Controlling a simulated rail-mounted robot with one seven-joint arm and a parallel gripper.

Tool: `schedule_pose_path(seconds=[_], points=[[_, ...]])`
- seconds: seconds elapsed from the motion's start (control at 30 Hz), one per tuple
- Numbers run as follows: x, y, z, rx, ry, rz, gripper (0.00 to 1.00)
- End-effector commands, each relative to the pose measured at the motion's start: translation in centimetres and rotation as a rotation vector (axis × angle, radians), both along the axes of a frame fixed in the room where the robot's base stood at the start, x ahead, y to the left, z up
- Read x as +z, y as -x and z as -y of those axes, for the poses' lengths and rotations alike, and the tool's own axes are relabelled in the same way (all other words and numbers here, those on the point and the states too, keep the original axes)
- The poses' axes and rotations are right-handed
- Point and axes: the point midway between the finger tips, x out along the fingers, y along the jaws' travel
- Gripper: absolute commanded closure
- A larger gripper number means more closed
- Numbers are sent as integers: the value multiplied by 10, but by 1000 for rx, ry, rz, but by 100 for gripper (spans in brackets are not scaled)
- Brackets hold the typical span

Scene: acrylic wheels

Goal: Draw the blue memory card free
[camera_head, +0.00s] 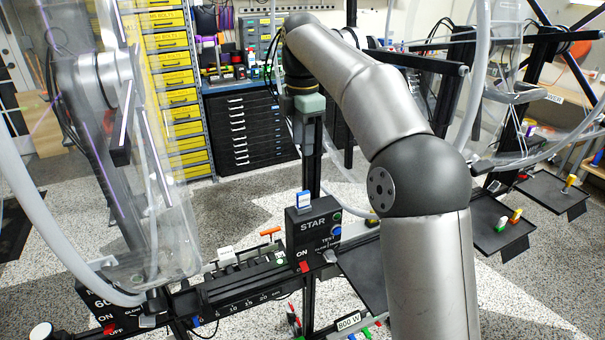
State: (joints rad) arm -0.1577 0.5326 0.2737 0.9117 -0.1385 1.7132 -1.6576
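The blue memory card (304,202), with a white label, stands upright in the top of a black box marked STAR (314,234). Its lower end is hidden inside the box. My arm reaches up and over from the right, and my gripper (309,106) is at its far end, well above the card and apart from it. The gripper is small and seen against dark posts, so its fingers cannot be made out.
A black rail with a number scale (240,290) runs left of the box. Clear curved acrylic (150,220) and grey tubes stand at left. Black trays with small coloured parts (500,224) are at right. A black drawer cabinet (248,130) stands behind.

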Motion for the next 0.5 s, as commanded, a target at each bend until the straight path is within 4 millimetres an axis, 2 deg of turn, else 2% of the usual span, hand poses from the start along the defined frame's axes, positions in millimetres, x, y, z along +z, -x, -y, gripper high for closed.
schedule_pose_path(seconds=[0.03, 0.5], points=[[-12, 1, 1, -2, 2, -4, 62], [-103, 1, 1, -3, 1, -3, 62]])
